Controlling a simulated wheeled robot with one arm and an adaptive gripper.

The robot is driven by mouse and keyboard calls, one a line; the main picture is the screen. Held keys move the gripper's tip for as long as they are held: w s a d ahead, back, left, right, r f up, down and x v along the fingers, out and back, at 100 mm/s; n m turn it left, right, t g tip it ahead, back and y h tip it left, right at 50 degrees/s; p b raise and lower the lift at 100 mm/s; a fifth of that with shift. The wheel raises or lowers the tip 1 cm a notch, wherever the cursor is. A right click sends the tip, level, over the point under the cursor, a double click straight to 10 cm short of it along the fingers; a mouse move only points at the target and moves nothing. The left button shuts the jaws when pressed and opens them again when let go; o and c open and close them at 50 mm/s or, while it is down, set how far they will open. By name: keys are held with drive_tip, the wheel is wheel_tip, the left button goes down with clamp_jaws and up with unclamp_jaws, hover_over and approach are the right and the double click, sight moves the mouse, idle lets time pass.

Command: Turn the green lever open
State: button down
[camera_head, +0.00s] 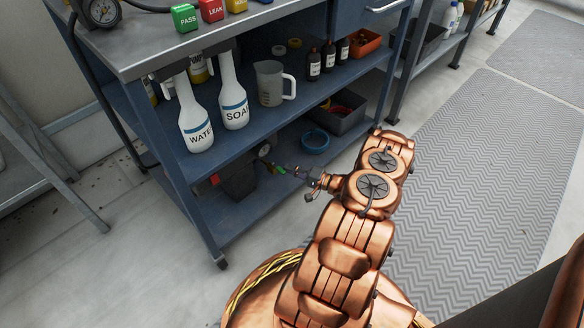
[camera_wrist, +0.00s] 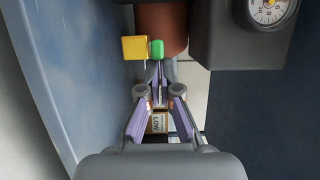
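The green lever appears in the wrist view as a small green block (camera_wrist: 157,49) just ahead of my fingertips, beside a larger yellow block (camera_wrist: 135,48). My gripper (camera_wrist: 161,73) points at it, with its two fingers drawn together to almost no gap. The tips are at or very near the lower edge of the green block; whether they touch it is unclear. In the head view my gripper (camera_head: 284,170) reaches in over the bottom shelf of the blue cart, and a small green patch shows at its tip. The lever's stem and pivot are hidden.
A gauge (camera_wrist: 267,10) on a dark grey body stands right of the fingers, with a brown cylinder (camera_wrist: 161,27) behind the green block. The blue cart's middle shelf (camera_head: 262,115), holding bottles and a jug, lies above the arm.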

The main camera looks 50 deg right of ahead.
drive_tip(key=shift+w+a+f+y, duration=0.1)
drive_tip(key=shift+a+y, duration=0.2)
drive_tip(key=shift+a, duration=0.25)
drive_tip(key=shift+d+b, duration=0.35)
drive_tip(key=shift+d, duration=0.2)
drive_tip(key=d, duration=0.2)
drive_tip(key=s+d, duration=0.1)
drive_tip(key=d, duration=0.1)
drive_tip(key=shift+r, duration=0.2)
drive_tip(key=a+p+v, duration=0.1)
drive_tip(key=p+v, duration=0.2)
drive_tip(key=v, duration=0.6)
drive_tip(key=shift+s, duration=0.4)
drive_tip(key=shift+a+f, duration=0.1)
